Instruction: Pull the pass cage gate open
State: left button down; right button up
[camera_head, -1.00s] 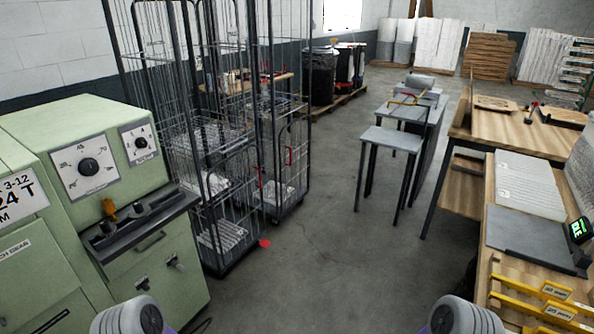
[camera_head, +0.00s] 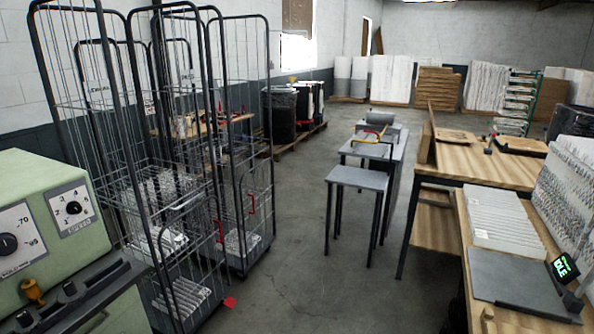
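Tall wire cages on wheels stand at the left. The nearer cage (camera_head: 125,165) has a lower wire gate (camera_head: 185,262) at its front, with a red handle (camera_head: 219,231) at its right edge. A second cage (camera_head: 272,160) stands just behind and to the right, with its own red handle (camera_head: 252,202) on a lower wire panel. The nearer gate looks closed, though overlapping wires make this hard to judge. Neither of my grippers is in view.
A pale green machine (camera_head: 95,180) stands at the front left, partly before the cages. A red square (camera_head: 230,302) lies on the floor by the near cage. Grey stepped tables (camera_head: 352,178) stand mid-room; wooden benches (camera_head: 480,170) line the right. The floor between is clear.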

aim_at(241, 199)
jog(key=z, duration=0.35)
jog(key=i, duration=2)
jog(key=u, duration=0.65)
jog(key=i, duration=1.85)
jog(key=u, duration=1.1)
jog(key=i, duration=0.3)
jog(key=u, duration=0.15)
